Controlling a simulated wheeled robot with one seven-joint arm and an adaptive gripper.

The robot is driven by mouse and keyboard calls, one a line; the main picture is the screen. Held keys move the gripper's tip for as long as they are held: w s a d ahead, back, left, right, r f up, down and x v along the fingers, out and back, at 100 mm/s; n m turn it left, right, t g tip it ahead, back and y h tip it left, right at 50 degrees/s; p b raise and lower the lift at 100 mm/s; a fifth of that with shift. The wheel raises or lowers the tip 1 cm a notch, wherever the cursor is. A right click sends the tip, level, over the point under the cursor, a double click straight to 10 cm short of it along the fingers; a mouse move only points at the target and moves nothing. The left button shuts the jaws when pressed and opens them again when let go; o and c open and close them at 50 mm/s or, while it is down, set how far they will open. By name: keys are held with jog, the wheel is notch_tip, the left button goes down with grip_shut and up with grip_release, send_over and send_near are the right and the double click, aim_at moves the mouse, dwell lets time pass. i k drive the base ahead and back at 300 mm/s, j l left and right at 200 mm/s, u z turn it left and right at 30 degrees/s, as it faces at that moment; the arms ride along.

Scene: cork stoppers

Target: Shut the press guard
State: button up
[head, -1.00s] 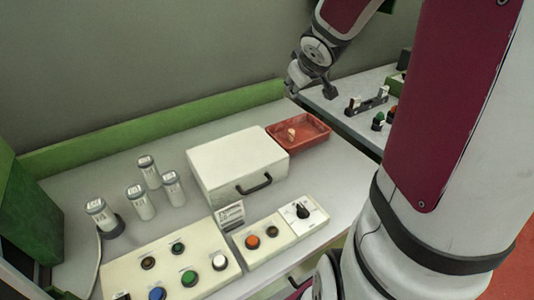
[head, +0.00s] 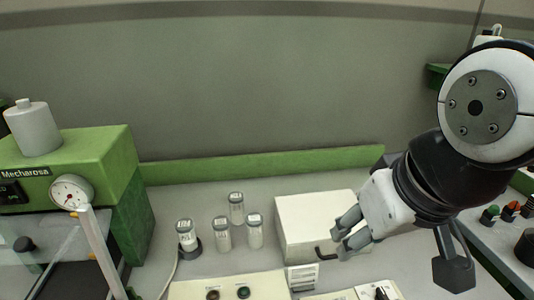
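The green press (head: 105,165), labelled Mecharosa, stands at the left edge of the head view. It has a gauge (head: 70,192) on its front and a grey cylinder (head: 32,128) on top. A clear panel that looks like its guard (head: 50,245) shows at the lower left, cut off by the picture edge; I cannot tell how far open it is. A pale bar (head: 101,250) slants down in front of the press. My gripper (head: 338,238) is at the right, fingers pointing left and apart, empty, in front of the white box and far from the guard.
A white box (head: 310,212) with a black handle stands behind my gripper. Several capped vials (head: 223,235) stand between it and the press. A button panel (head: 240,286) lies at the front. A side bench (head: 482,235) with small coloured parts is at the right.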

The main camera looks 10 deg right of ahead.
aim_at(24, 245)
jog(key=u, duration=1.4)
jog(key=i, duration=0.15)
